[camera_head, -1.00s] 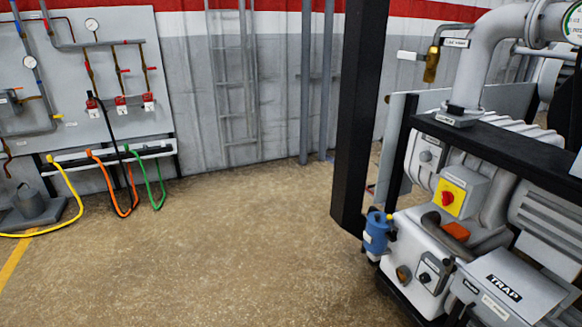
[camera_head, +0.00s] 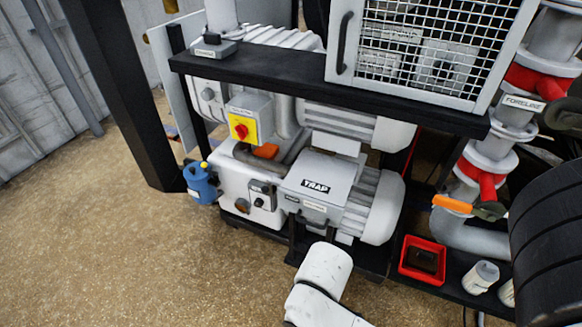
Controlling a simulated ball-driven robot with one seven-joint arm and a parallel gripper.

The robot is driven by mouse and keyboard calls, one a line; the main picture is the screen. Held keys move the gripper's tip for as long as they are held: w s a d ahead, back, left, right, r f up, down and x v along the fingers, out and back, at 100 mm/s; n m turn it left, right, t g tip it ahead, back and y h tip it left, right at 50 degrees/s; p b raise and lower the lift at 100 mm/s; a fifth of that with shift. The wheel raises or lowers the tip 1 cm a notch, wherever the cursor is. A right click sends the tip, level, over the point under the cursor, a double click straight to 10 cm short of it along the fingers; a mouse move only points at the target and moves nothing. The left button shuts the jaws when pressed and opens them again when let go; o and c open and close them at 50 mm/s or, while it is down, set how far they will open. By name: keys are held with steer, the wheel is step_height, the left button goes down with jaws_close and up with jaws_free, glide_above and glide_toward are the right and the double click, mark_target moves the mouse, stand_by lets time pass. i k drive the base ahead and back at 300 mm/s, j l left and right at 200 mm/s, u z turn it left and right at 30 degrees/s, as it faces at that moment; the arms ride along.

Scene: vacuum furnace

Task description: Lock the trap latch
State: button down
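The trap (camera_head: 322,172) is a light grey box with a black "TRAP" label on its sloping lid, on the pump unit near the middle of the head view. The lid looks down flat. Small tagged fittings (camera_head: 292,198) sit along its front edge; they are too small to tell which is the latch or how it is set. White links of my arm rise from the bottom edge just below the trap. My gripper is not in view.
A black shelf bar (camera_head: 300,85) and a mesh-fronted cabinet (camera_head: 425,50) overhang the pump. A red tray (camera_head: 423,260) and white jar (camera_head: 481,277) are at lower right. An orange-handled valve (camera_head: 452,205) is at right. The floor (camera_head: 130,250) at left is clear.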

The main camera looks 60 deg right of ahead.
mark_target(267, 190)
steer(key=z, duration=0.8)
